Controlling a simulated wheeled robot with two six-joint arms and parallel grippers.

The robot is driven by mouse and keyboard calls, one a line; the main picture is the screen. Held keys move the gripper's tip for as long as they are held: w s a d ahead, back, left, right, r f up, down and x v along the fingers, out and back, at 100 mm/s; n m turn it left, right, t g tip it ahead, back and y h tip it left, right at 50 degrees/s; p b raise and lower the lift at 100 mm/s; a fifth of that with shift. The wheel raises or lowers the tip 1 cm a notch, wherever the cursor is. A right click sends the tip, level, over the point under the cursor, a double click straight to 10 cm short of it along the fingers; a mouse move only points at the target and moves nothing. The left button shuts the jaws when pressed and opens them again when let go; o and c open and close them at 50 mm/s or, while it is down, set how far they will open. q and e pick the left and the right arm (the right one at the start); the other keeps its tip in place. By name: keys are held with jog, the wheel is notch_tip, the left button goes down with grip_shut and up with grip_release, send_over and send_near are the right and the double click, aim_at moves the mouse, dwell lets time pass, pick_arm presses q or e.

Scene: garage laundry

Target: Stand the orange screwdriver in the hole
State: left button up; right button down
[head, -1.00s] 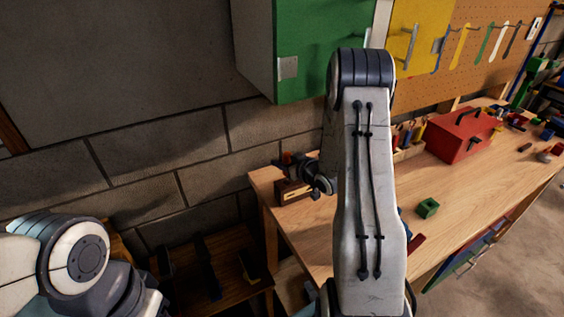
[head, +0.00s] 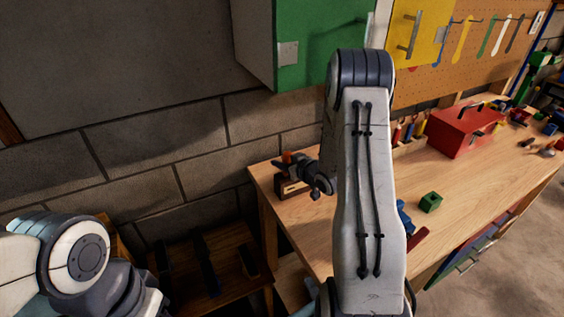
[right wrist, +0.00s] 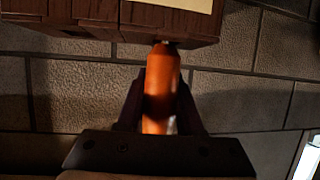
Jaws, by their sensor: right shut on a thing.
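The orange screwdriver (right wrist: 160,95) is between the two fingers of my right gripper (right wrist: 160,108) in the right wrist view, its handle in line with the fingers. In the head view a small orange patch of it (head: 287,157) shows at the right gripper (head: 284,165). The dark wooden block (head: 290,190) stands on the bench's left end, right under this gripper. In the right wrist view the block (right wrist: 95,14) meets the handle's far end. The shaft and the hole are hidden, so I cannot tell whether the tip is in it. My left gripper is out of view.
The wooden bench (head: 480,170) holds a green cube (head: 430,202), a red toolbox (head: 466,130) and several small tools. A block wall (head: 140,155) is close behind the wooden block. A green cabinet (head: 315,45) hangs above. A low wooden shelf (head: 205,290) is at lower left.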

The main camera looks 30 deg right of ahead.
jog(key=shift+c, duration=2.4)
grip_release()
jog(key=shift+s, duration=0.1)
jog(key=b+v, duration=0.2)
jog(key=v, duration=0.8)
jog(key=shift+s, duration=0.15)
